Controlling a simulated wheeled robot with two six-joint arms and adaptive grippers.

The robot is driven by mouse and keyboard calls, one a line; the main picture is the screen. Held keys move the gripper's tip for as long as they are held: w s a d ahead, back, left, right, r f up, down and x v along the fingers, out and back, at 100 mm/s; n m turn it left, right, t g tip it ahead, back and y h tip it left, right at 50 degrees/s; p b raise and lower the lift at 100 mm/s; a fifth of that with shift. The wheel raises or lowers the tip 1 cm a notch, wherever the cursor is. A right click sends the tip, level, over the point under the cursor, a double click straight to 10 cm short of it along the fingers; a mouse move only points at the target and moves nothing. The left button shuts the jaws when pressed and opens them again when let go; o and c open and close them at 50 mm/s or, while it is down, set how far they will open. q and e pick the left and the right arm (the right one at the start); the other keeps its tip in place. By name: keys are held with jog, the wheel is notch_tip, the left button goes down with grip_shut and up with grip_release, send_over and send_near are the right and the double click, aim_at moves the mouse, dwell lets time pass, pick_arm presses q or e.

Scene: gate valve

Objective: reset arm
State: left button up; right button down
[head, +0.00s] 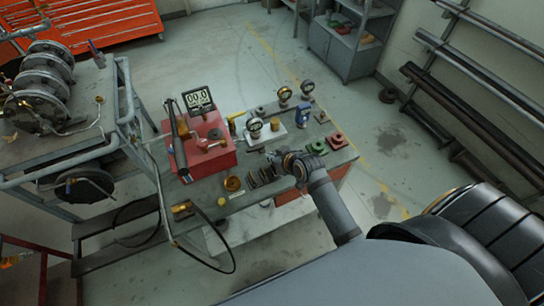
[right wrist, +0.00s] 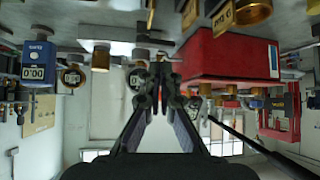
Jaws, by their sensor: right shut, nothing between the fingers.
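My right arm reaches over the grey workbench (head: 232,196) from the lower right in the head view. My right gripper (head: 277,158) is above the bench's near edge, close to several dark discs (head: 262,176). In the right wrist view the fingers of my right gripper (right wrist: 158,74) meet at the tips, with nothing between them. That view looks upside down, with the bench at the top. My left gripper is in neither view.
A red box (head: 215,158) and a digital display (head: 198,100) stand left of my right gripper. Dial gauges (head: 284,93) and a blue device (head: 302,116) stand behind it; a red part (head: 337,140) lies right. A hose-reel cart (head: 65,150) stands left. Floor beyond is open.

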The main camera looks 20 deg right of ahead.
jog(key=shift+s+r, duration=0.1)
jog(key=shift+s, duration=0.1)
jog(key=s+d+r+m+g+h, duration=0.1)
jog(key=s+d+r+g+h, duration=0.15)
jog(key=s, duration=0.65)
jog(key=s+d+r+m+g+h, duration=0.15)
jog(key=s+g, duration=0.25)
jog(key=s, duration=0.6)
jog(key=s+d+f, duration=0.1)
jog(key=d+f, duration=0.1)
jog(key=f, duration=1.2)
jog(key=s+d+f, duration=0.1)
jog(key=f, duration=1.2)
jog(key=s+d+f+g+y, duration=0.1)
jog(key=s+f, duration=1.6)
jog(key=s, duration=0.1)
jog(key=shift+s+d+g+b, duration=0.15)
jog(key=shift+d+g+b, duration=0.05)
jog(key=shift+g+b, duration=0.2)
